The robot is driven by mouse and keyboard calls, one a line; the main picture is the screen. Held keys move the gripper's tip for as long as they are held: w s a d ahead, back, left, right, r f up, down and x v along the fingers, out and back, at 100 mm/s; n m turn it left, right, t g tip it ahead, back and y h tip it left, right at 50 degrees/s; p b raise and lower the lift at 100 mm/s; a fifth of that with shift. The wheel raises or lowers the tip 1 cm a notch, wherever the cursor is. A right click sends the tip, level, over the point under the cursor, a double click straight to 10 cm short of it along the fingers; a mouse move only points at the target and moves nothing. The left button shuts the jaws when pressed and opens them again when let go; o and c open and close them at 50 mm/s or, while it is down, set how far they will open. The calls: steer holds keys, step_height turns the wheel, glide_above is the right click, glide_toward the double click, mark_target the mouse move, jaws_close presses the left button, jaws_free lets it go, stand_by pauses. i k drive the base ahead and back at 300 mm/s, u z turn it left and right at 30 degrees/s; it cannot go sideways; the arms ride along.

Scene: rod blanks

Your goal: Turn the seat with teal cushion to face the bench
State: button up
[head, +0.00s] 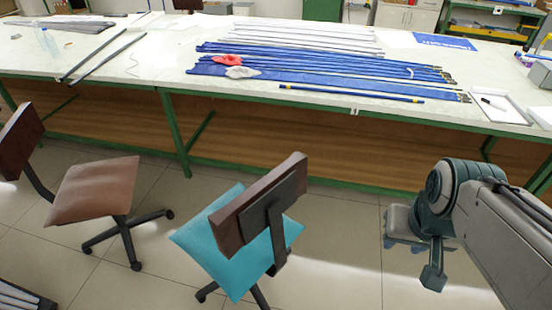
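The seat with the teal cushion (205,240) is a swivel chair on the floor in front of the bench, at the lower middle of the head view. Its dark brown backrest (262,205) stands on the cushion's near right side, so the seat faces the upper left, at a slant to the bench. The bench (140,75) has a pale top and green legs and runs across the view. My gripper (415,248) is at the end of my arm on the right, clear of the chair. Its fingers are not clear enough to tell open from shut.
A brown chair (98,190) stands to the left of the teal one, with a gap between. Blue rods (330,75) and dark rods (105,55) lie on the bench. A dark object (22,296) is at the lower left. Tiled floor (345,235) is free between chair and arm.

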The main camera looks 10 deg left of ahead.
mark_target(237, 239)
steer(key=k, duration=1.25)
steer(key=u, duration=0.75)
steer(key=i, duration=1.6)
steer(key=z, duration=0.7)
